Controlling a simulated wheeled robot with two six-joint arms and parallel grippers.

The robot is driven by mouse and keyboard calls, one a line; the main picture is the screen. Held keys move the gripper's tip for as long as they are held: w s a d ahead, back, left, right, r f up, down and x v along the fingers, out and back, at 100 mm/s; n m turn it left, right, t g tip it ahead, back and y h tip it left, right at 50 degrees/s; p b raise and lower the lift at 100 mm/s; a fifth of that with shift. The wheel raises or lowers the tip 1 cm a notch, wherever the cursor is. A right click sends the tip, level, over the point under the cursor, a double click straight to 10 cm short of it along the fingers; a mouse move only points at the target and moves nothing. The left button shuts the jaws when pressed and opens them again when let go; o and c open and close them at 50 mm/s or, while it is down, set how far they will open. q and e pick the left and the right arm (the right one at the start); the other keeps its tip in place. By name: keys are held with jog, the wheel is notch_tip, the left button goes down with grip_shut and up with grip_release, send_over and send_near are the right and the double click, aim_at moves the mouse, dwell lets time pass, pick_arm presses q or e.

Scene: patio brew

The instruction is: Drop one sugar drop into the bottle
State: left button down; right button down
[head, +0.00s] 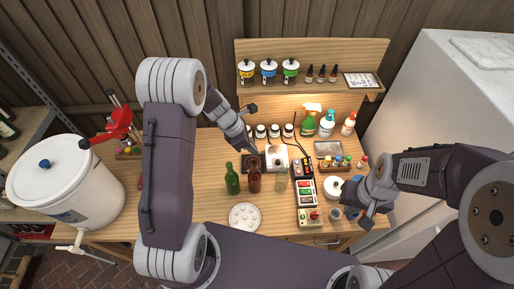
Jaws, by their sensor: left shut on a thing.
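Three bottles stand upright in a row on the wooden bench: a green bottle (232,180), a brown bottle (255,182) and a clear, pale bottle (281,182). I cannot tell which one the task means. My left gripper (252,148) is just behind and above the brown bottle's neck. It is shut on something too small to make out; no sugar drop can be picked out. My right gripper (354,214) is low at the right of the bench, beside a small grey cup (335,213). Its fingers are too unclear to tell whether they are open.
A white round plate (245,217) lies at the bench front. A white jar (333,187) and metal tray (328,149) are further right. A white bucket (67,180) stands left.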

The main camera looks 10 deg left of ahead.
pick_arm(q)
jog(key=f+b, duration=0.1)
jog(key=f, duration=0.1)
jog(key=f+b, duration=0.1)
jog(key=b, duration=0.1)
jog(key=f+b, duration=0.2)
jog(key=shift+a+f, duration=0.25)
jog(key=shift+f, duration=0.1)
jog(key=shift+a, duration=0.1)
jog(key=shift+d, duration=0.2)
jog(key=shift+a, duration=0.2)
jog(key=shift+d, duration=0.1)
dwell(0.5)
dwell(0.4)
jog(key=c, duration=1.5)
grip_release()
